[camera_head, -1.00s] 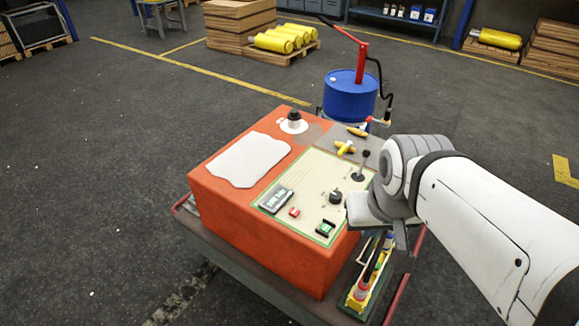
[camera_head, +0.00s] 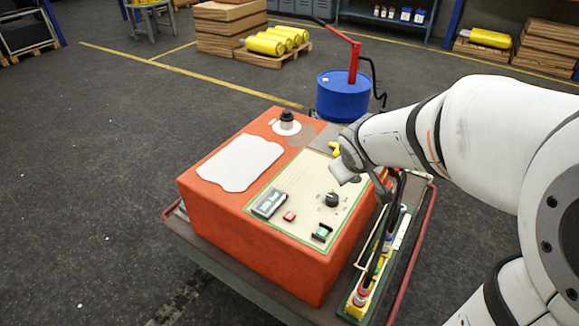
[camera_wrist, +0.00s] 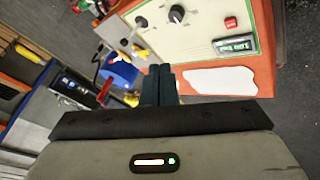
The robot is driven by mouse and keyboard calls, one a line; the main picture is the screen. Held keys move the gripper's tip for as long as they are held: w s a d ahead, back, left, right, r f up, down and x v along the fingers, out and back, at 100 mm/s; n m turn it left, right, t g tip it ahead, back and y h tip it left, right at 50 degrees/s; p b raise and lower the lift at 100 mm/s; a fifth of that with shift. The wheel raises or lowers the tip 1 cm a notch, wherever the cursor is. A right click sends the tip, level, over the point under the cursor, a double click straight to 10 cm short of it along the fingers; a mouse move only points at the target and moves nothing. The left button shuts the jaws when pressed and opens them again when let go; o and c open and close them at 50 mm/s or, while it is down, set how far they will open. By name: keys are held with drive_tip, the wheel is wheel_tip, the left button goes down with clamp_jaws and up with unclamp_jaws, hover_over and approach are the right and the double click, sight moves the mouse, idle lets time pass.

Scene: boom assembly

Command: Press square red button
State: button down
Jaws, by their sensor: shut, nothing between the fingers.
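The square red button (camera_head: 289,216) sits on the cream panel (camera_head: 262,228) of the orange control box (camera_head: 205,203), between a digital display (camera_head: 268,203) and a green rocker switch (camera_head: 322,233). In the wrist view the red button (camera_wrist: 231,23) shows at the upper right, above the display (camera_wrist: 235,45). My gripper (camera_wrist: 160,72) is shut and empty, its dark fingers together. It is over the panel's far right side, apart from the button. In the head view my wrist hides part of the panel, and the fingertips are hard to make out.
A black knob (camera_head: 332,200) stands on the panel right of the button. A black round-topped knob (camera_head: 287,120) stands at the box's back. A blue drum (camera_head: 343,98) is behind the box. A yellow tool (camera_head: 362,298) lies on the cart's right side.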

drive_tip(key=w+a+f+n+t+y+b, duration=0.1)
drive_tip(key=w+a+f+n+y, duration=0.15)
drive_tip(key=w+f, duration=0.25)
drive_tip(key=w+a+f+n+y+b, duration=0.1)
drive_tip(key=w+a+f+n, duration=0.3)
drive_tip(key=w+f, duration=0.15)
drive_tip(key=n+g+y+b, duration=0.1)
drive_tip(key=n+y+b, duration=0.1)
drive_tip(key=n+y, duration=0.25)
hover_over(292, 217)
wheel_tip(292, 217, down, 9)
drive_tip(key=shift+h, duration=0.3)
drive_tip(key=shift+s+f, duration=0.1)
drive_tip(key=shift+f, duration=0.05)
wheel_tip(292, 217, down, 7)
drive_tip(key=b, duration=0.7)
drive_tip(key=shift+f+b, duration=0.15)
drive_tip(key=shift+b, duration=0.15)
drive_tip(key=shift+f+b, duration=0.55)
drive_tip(key=shift+f, duration=0.15)
drive_tip(key=shift+f, duration=0.4)
